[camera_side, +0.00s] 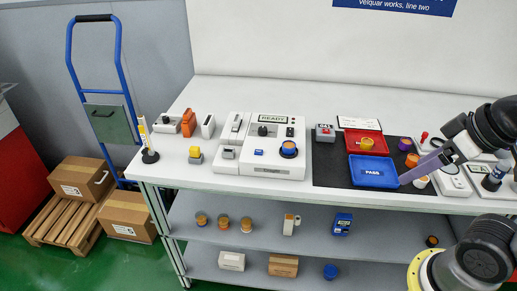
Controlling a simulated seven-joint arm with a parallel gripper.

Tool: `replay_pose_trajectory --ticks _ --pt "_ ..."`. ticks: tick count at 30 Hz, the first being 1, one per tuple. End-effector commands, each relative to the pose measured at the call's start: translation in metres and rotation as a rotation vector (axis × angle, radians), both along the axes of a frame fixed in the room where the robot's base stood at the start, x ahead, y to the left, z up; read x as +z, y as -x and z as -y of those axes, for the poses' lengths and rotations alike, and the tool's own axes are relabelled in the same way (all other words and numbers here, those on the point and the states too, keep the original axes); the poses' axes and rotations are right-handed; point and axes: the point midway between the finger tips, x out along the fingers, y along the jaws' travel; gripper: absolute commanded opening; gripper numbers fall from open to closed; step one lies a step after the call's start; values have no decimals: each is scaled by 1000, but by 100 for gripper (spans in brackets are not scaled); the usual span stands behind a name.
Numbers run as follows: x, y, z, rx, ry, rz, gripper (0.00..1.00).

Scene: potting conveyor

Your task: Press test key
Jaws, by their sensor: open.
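A white tester (276,165) with a READY display (271,118) stands mid-table. A small blue key (258,152) sits on its front left; any label on it is too small to read. A dark round nest on the tester's right holds an orange and blue part (288,148). My gripper (412,173) is at the right, well away from the tester, pointing down and left by the blue PASS tray. Its purple-grey fingers overlap in this view, it is open, and I see nothing held.
The blue PASS tray (373,183) and a red tray (350,144) with an orange part lie on a black mat (330,172). Small items stand left of the tester. White tabletop is clear in front of it.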

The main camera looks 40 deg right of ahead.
Motion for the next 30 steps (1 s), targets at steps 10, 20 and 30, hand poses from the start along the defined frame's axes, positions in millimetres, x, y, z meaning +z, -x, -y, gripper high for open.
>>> replay_pose_trajectory --ticks 10,20,30 --pt "0 0 0 0 0 0 50" --pt "0 0 0 0 0 0 0" --pt "0 0 0 0 0 0 0"
